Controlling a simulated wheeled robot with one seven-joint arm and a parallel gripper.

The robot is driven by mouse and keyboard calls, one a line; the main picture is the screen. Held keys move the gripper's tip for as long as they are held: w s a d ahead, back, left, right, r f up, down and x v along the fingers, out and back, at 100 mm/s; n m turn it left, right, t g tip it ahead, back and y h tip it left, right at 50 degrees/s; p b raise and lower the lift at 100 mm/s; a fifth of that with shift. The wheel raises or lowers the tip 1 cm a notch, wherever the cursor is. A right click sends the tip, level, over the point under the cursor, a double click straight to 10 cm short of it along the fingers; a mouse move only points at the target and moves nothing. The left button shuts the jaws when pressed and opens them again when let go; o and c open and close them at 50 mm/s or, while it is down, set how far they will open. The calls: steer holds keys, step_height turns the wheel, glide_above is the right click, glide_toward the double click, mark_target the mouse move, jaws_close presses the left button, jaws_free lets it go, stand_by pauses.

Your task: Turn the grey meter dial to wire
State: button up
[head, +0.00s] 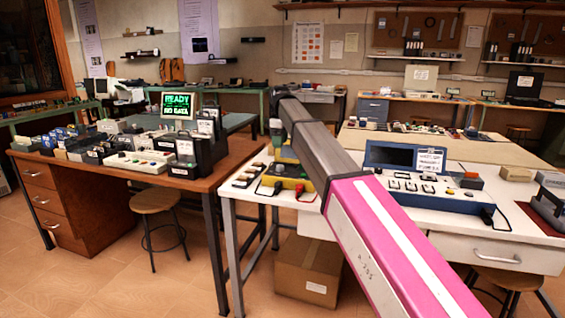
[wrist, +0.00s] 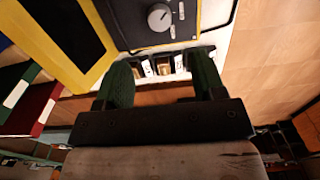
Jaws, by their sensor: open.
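In the head view a yellow meter (head: 287,184) stands on the white table, partly hidden by my arm. The dial's lettering is too small to read.
Several small black items with pale labels (wrist: 166,66) show between the fingers in the wrist view. In the head view, a blue instrument (head: 440,200) stands right of my arm on the white table (head: 243,203). A crowded wooden desk (head: 130,182) is at left.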

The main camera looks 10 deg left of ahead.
mark_target(280, 166)
step_height(280, 166, down, 11)
steer(key=shift+r, duration=0.15)
stand_by(0.4)
steer(key=c, duration=0.9)
